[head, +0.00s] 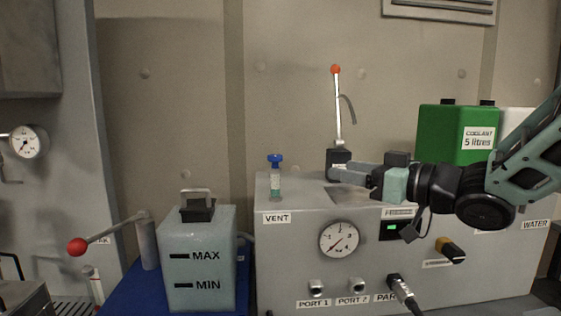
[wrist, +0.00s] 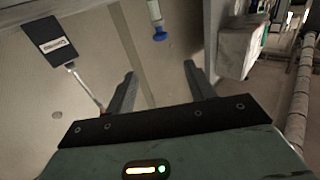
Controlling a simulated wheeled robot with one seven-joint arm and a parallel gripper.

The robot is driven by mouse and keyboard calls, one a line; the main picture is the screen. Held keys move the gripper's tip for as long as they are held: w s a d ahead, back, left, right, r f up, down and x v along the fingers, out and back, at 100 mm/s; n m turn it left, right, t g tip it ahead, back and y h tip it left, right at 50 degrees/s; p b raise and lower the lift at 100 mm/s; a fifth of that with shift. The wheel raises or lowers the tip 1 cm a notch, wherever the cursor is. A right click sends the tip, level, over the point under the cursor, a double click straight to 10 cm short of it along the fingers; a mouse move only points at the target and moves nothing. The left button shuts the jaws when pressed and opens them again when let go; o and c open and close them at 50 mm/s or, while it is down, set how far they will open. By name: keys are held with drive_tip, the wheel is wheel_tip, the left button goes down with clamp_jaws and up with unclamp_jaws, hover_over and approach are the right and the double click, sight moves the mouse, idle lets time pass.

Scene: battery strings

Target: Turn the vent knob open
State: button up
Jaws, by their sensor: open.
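The vent knob (head: 275,159) is a small blue cap on a clear upright tube with green at its base. It stands on the top left of the grey cabinet (head: 290,255), above the VENT label (head: 276,218). My gripper (head: 334,172) is to the right of the knob, its fingers pointing left, with a clear gap between them. In the wrist view the blue knob (wrist: 160,34) appears beyond my two spread fingers (wrist: 160,70), with nothing between them. The knob's marking is too small to read.
A lever with a red ball (head: 336,70) stands on a dark block just behind my fingers. A green coolant can (head: 450,130) stands right. A translucent MAX/MIN tank (head: 198,265) and another red-ball lever (head: 78,246) are left. The cabinet front has a round gauge (head: 340,239).

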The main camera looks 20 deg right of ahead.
sight(281, 157)
drive_tip(key=p+x, duration=1)
drive_tip(key=x, duration=0.7)
drive_tip(key=shift+w+a+r, duration=0.1)
drive_tip(key=shift+a, duration=0.05)
drive_tip(key=c, duration=1)
